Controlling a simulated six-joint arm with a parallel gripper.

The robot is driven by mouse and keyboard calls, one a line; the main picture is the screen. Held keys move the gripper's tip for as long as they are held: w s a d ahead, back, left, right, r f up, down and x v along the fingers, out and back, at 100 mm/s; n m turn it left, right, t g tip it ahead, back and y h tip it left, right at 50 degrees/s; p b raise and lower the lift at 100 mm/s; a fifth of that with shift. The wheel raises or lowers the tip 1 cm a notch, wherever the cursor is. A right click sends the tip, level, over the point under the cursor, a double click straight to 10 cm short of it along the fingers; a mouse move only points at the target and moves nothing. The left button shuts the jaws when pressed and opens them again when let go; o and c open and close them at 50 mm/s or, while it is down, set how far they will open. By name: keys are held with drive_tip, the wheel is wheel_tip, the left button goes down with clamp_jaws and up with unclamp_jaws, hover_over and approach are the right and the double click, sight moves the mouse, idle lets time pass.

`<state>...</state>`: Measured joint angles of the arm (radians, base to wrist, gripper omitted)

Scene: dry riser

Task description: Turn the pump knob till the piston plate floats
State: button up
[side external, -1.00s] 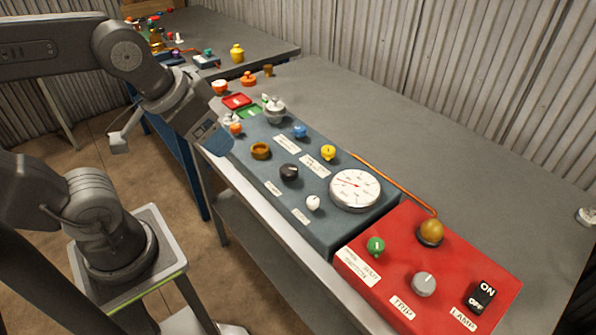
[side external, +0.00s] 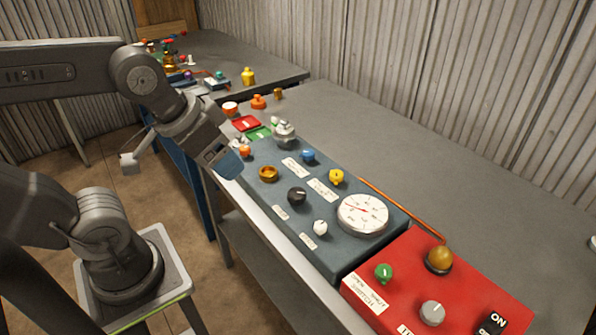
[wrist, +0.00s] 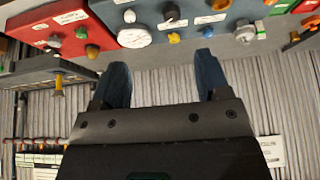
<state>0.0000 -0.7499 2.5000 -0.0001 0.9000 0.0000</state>
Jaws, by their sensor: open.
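A blue-grey panel (side external: 330,246) carries a black knob (side external: 297,196), a white knob (side external: 320,227), a yellow knob (side external: 336,177), a blue knob (side external: 308,156) and a round white gauge (side external: 363,214). Their labels are too small to read, so I cannot tell which is the pump knob. A silvery stepped piece (side external: 284,134) stands at the panel's far end; whether it holds the piston plate is unclear. My gripper (side external: 228,162) hangs by the panel's far left edge. In the wrist view my gripper (wrist: 160,60) is open and empty, with the black knob (wrist: 171,11) beyond it.
A red box (side external: 405,300) with a green knob (side external: 383,273), a grey knob (side external: 432,313) and an amber lamp (side external: 439,259) adjoins the panel. Red and green trays (side external: 246,123) lie beyond its far end. The grey bench (side external: 450,190) behind is mostly clear.

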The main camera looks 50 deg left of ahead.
drive_tip(key=n+g, duration=0.6)
hover_over(297, 192)
wheel_tip(297, 192, down, 5)
wheel_tip(297, 192, down, 13)
drive_tip(key=shift+f, duration=0.1)
drive_tip(key=shift+c, duration=0.4)
